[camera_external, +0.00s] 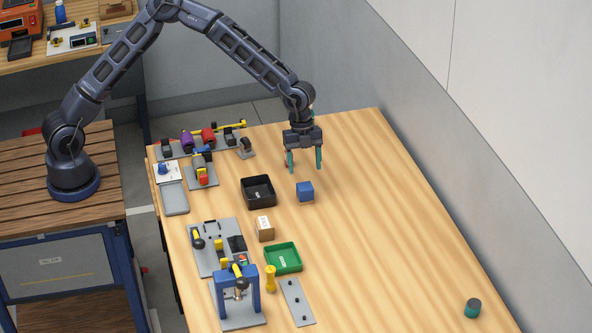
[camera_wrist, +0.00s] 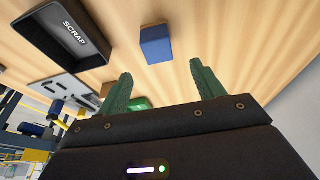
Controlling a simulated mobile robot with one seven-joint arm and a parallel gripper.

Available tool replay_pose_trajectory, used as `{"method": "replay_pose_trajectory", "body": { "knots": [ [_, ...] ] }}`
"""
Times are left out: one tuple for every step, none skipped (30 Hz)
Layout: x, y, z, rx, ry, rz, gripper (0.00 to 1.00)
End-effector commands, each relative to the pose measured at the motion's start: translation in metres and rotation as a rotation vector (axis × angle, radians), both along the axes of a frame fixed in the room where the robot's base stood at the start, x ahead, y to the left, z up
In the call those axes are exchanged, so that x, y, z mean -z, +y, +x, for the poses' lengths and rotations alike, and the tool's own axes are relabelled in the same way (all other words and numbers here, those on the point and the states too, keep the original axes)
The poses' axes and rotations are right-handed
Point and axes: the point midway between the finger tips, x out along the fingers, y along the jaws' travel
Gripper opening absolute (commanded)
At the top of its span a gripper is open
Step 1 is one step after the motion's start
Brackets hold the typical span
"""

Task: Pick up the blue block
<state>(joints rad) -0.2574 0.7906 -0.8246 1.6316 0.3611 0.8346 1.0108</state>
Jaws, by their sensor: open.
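The blue block (camera_external: 305,192) sits on the wooden table, just right of the black bin. In the wrist view the blue block (camera_wrist: 156,44) lies beyond my fingertips, roughly between the lines of the two fingers. My gripper (camera_external: 304,167) is open and empty, with its green fingers pointing down. It hangs above the table, a little behind the block in the external view, and does not touch it. In the wrist view my gripper (camera_wrist: 160,72) shows its two fingers spread apart.
A black bin (camera_external: 246,197), labelled SCRAP in the wrist view (camera_wrist: 41,43), stands close left of the block. A cardboard box (camera_external: 265,229), a green tray (camera_external: 269,262) and a blue press frame (camera_external: 254,297) stand nearer the front. A dark cylinder (camera_external: 472,308) stands far right. The table's right side is mostly clear.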

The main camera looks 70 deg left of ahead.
Motion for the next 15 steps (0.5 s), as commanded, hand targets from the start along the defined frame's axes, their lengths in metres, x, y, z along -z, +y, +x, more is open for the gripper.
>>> {"method": "replay_pose_trajectory", "body": {
  "knots": [
    [0.006, -0.002, -0.001, 0.001, 0.002, 0.0, 0.67],
    [0.01, -0.003, -0.001, 0.001, 0.003, 0.0, 0.67],
    [0.015, -0.005, -0.001, 0.001, 0.003, 0.0, 0.67],
    [0.02, -0.007, -0.001, 0.0, 0.003, -0.001, 0.67],
    [0.024, -0.008, -0.001, 0.0, 0.003, -0.001, 0.67],
    [0.03, -0.01, -0.001, 0.001, 0.003, 0.0, 0.67],
    [0.034, -0.01, -0.001, 0.001, 0.003, 0.0, 0.67],
    [0.037, -0.011, -0.001, 0.001, 0.002, 0.0, 0.67],
    [0.041, -0.013, -0.001, 0.0, 0.001, 0.0, 0.67],
    [0.043, -0.013, -0.001, 0.0, 0.001, 0.0, 0.67],
    [0.044, -0.014, -0.001, -0.001, 0.001, 0.0, 0.67],
    [0.046, -0.014, -0.002, -0.001, 0.001, 0.0, 0.67],
    [0.047, -0.014, -0.002, -0.001, 0.001, 0.0, 0.67],
    [0.049, -0.014, -0.002, -0.001, 0.001, 0.0, 0.67],
    [0.052, -0.015, -0.002, 0.0, 0.002, 0.0, 0.67]
  ]
}}
